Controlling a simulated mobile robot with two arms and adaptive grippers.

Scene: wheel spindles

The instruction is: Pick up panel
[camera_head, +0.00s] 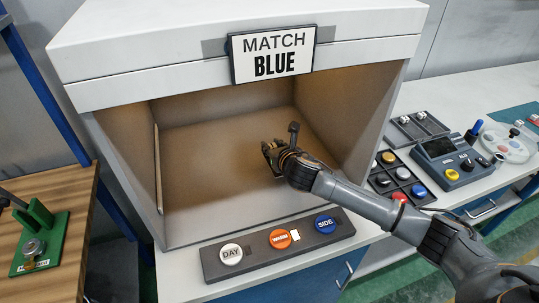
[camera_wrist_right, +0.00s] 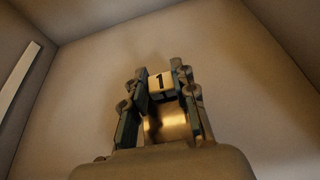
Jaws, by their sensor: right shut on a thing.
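My right gripper (camera_head: 272,157) reaches into the open booth (camera_head: 210,185) and is near its inner floor. In the right wrist view my right gripper (camera_wrist_right: 160,95) is shut on a small panel (camera_wrist_right: 160,82) whose pale face carries a black "1". A shiny brown-gold surface shows between the fingers below the number; I cannot tell whether it is part of the panel. In the head view the panel is hidden by the gripper or too small to make out. My left gripper is not in view.
A sign (camera_head: 273,53) reading "MATCH BLUE" hangs on the booth's front. A button bar (camera_head: 262,254) lies before the opening. A dark tray (camera_head: 382,181) with round pieces and a control box (camera_head: 449,160) stand at right. A pale strip (camera_head: 158,170) lines the left wall.

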